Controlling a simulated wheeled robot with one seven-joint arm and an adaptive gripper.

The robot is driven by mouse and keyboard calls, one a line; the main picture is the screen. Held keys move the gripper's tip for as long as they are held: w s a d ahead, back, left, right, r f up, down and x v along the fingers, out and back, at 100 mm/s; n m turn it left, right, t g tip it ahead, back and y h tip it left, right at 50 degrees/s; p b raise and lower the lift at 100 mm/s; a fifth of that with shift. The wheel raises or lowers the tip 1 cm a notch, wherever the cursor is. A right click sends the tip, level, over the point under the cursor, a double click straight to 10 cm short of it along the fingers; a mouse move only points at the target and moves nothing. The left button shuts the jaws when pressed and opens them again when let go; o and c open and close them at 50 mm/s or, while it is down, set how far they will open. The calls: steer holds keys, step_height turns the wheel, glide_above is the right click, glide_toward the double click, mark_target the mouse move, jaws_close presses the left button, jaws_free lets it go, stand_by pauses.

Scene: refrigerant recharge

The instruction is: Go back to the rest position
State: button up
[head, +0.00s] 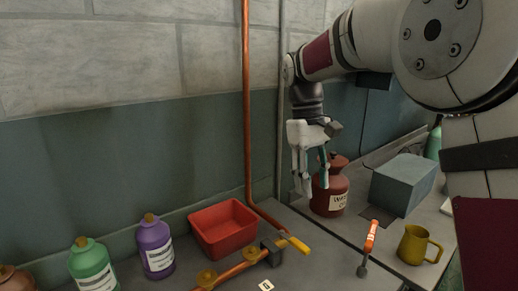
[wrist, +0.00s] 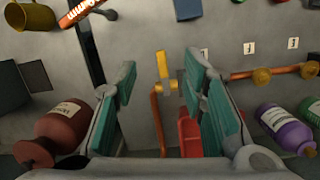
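My gripper (head: 309,175) hangs from the arm, pointing down, above the back of the bench and just left of a dark red labelled bottle. In the wrist view my gripper (wrist: 165,95) shows two teal-padded fingers spread well apart. Nothing is between the pads. The red bottle (head: 331,193) stands upright close to the fingers, partly behind them in the head view. It also shows at the lower left of the wrist view (wrist: 68,130).
A red bin (head: 222,229), purple bottle (head: 155,248) and green bottle (head: 93,266) stand left. A copper pipe with a yellow-handled valve (head: 298,244) runs along the bench. An orange-handled tool (head: 370,237), yellow mug (head: 418,246) and grey-blue box (head: 403,184) are right.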

steer(key=s+d+r+m+t+y+p, duration=0.1)
steer(key=s+d+r+m+t, duration=0.15)
steer(key=s, duration=0.85)
steer(key=s+d+r+m+t+p, duration=0.15)
steer(key=s+d, duration=0.25)
steer(key=s, duration=0.7)
steer(key=s+f+m+t, duration=0.1)
steer(key=s+f, duration=0.3)
steer(key=s, duration=0.4)
steer(key=shift+d+m+t+y, duration=0.25)
steer(key=shift+m+t+y, duration=0.05)
steer(key=shift+t, duration=0.2)
steer(key=shift+f, duration=0.1)
